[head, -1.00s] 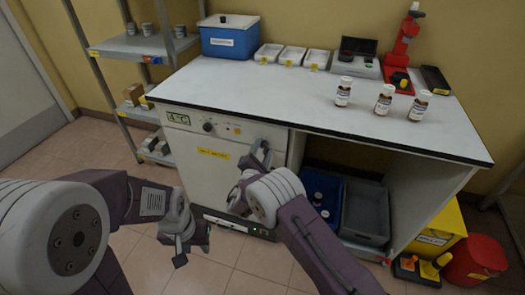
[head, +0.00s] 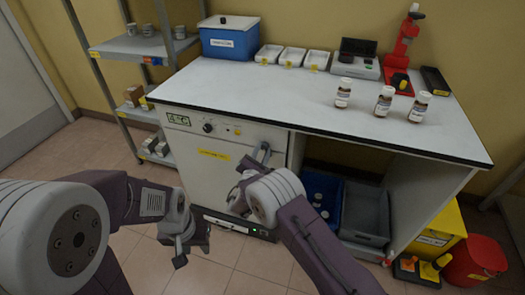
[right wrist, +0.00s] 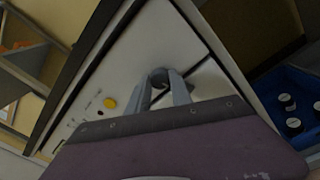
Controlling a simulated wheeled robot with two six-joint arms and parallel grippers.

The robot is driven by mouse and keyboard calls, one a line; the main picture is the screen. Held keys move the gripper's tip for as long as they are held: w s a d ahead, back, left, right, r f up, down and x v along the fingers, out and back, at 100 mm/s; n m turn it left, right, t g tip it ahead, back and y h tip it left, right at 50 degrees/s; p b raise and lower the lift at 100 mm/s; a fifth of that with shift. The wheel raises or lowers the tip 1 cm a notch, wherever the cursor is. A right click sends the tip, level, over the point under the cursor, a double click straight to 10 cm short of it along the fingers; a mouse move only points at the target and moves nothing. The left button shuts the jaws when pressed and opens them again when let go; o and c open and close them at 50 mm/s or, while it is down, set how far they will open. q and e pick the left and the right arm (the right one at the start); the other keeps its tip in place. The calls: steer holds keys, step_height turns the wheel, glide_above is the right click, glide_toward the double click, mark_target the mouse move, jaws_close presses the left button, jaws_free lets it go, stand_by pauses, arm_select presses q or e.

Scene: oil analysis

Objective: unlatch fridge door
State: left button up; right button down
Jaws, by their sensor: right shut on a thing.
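The white fridge (head: 213,175) stands under the left part of the counter, with a green temperature display, a knob and a yellow label on its front. My right gripper (head: 262,153) is at the right edge of the fridge door. Whether the door stands slightly ajar cannot be told. My left gripper (head: 181,258) hangs low in front of the fridge, away from it, and its opening is unclear.
The counter (head: 270,100) carries a blue box (head: 229,42), white trays, several brown bottles and a red stand (head: 402,50). A blue crate (head: 324,195) and a grey crate (head: 365,215) sit in the open bay right of the fridge. The floor before the fridge is clear.

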steer(key=n, duration=0.3)
steer(key=shift+n+p, duration=0.3)
steer(key=n, duration=0.3)
steer(key=shift+p, duration=0.4)
steer(key=n, duration=0.3)
steer(key=shift+r+n+g+p, duration=0.1)
steer(key=shift+n+g+p, duration=0.2)
steer(key=shift+n+p, duration=0.1)
steer(key=shift+n+h+p, duration=0.3)
steer(key=shift+n+h, duration=0.1)
steer(key=shift+n, duration=1)
steer(key=shift+a+n, duration=0.1)
steer(key=shift+n, duration=0.2)
steer(key=c, duration=1.1)
jaws_free()
steer(key=shift+c, duration=0.2)
